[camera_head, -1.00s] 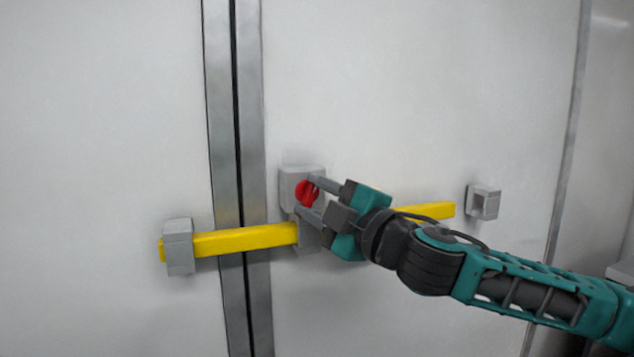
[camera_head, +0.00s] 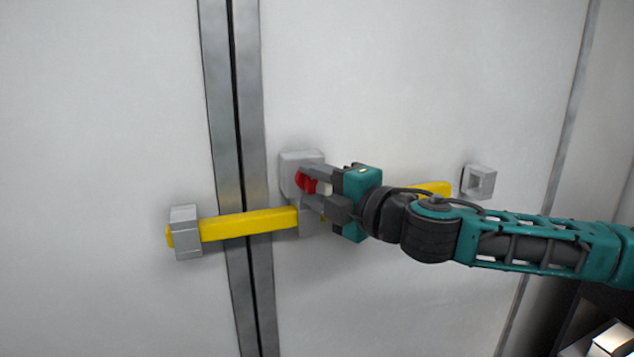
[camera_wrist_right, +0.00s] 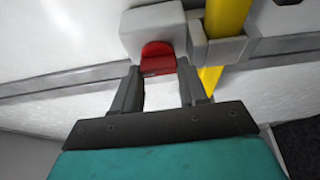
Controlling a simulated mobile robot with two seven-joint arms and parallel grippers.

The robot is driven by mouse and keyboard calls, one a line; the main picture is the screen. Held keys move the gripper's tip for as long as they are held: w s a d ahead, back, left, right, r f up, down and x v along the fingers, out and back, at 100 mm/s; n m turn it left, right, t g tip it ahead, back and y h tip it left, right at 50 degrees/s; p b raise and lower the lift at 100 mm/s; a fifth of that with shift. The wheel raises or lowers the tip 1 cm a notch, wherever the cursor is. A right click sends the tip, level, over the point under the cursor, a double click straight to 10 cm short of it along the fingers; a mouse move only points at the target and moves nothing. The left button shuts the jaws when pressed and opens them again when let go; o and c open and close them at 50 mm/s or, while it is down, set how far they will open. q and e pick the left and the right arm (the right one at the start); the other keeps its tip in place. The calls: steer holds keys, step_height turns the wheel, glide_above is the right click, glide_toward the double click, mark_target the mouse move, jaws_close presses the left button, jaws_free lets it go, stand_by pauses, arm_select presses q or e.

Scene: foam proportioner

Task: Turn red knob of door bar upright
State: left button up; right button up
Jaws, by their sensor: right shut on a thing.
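The red knob (camera_head: 306,182) sits on a grey block (camera_head: 291,160) on the right door, just right of the door seam. The yellow door bar (camera_head: 250,224) runs across the seam below the knob, through grey brackets. My right gripper (camera_head: 313,188) comes in from the right and is shut on the red knob. In the right wrist view the knob (camera_wrist_right: 158,58) lies between the two fingertips of the right gripper (camera_wrist_right: 158,76). The fingers and hand hide part of the knob and the middle of the bar. My left gripper is not in view.
A grey bracket (camera_head: 185,233) holds the bar's left end on the left door. An empty grey bracket (camera_head: 480,182) is on the right door, beyond the bar's right end (camera_head: 432,189). The door faces around the knob are clear.

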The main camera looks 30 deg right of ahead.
steer(key=shift+r, duration=0.1)
steer(key=o, duration=1.1)
steer(key=shift+c, duration=0.2)
